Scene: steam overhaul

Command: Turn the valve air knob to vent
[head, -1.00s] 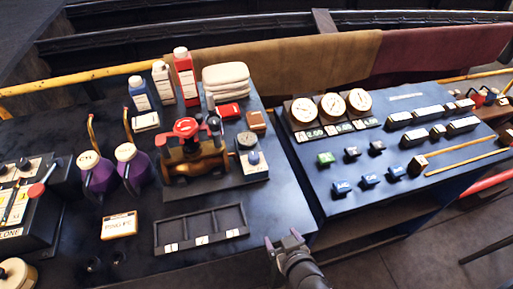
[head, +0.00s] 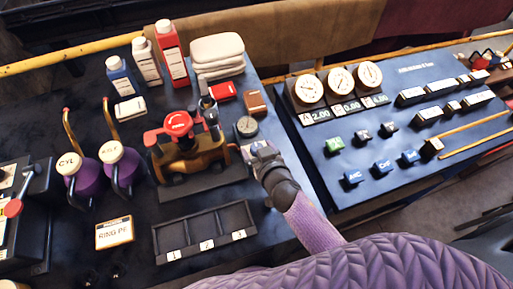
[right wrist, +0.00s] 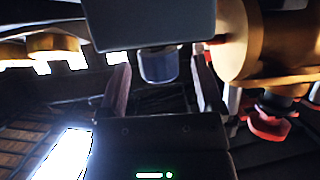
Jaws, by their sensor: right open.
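The valve air knob is hidden behind my right gripper in the head view. In the right wrist view a blue round knob (right wrist: 159,67) shows between the two fingers, below a dark box edge; its pointer and lettering cannot be read. My right gripper (head: 259,149) is open at the right end of the valve stand, just below the small gauge (head: 247,126). The fingers (right wrist: 160,88) stand on either side of the knob with gaps visible. The brass valve (head: 190,158) with its red handwheel (head: 179,123) is to the left. My left gripper is out of view.
A three-compartment tray (head: 205,232) lies in front of the valve. Purple oil cans (head: 122,165) stand left, bottles (head: 172,52) and folded cloths (head: 217,50) behind. A panel with gauges (head: 340,80) and blue blocks (head: 382,167) is to the right.

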